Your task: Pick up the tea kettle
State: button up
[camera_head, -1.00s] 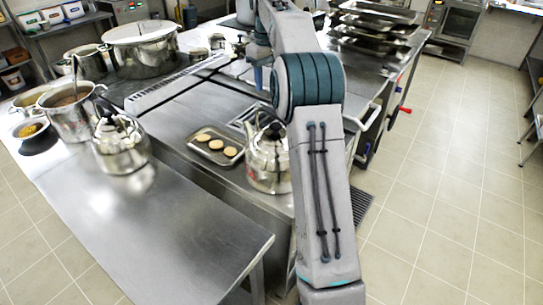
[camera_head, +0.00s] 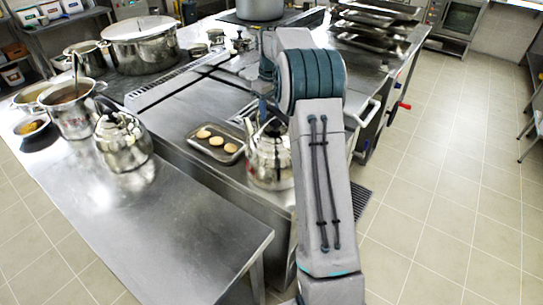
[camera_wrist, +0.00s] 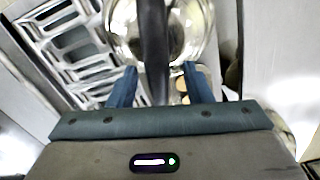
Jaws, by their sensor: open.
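A shiny metal tea kettle (camera_head: 268,165) with a dark handle stands on the steel counter, partly behind my arm in the head view. In the wrist view its round body (camera_wrist: 188,40) lies below my gripper. My gripper (camera_wrist: 160,68) is open, with its two blue fingers on either side of the black handle (camera_wrist: 153,40); I cannot tell whether they touch it. In the head view my gripper is largely hidden by my arm and the kettle's top. A second, similar kettle (camera_head: 123,146) stands on the counter to the left.
A tray with several round patties (camera_head: 217,143) lies just left of the nearer kettle. A pot with a ladle (camera_head: 72,112) and a large lidded pot (camera_head: 142,50) stand further left. Stacked trays (camera_head: 372,35) are at the back. The front steel table (camera_head: 165,235) is clear.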

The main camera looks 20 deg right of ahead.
jog(key=shift+f, duration=1.45)
grip_shut()
jog(key=shift+s+d, duration=0.1)
jog(key=shift+r, duration=0.1)
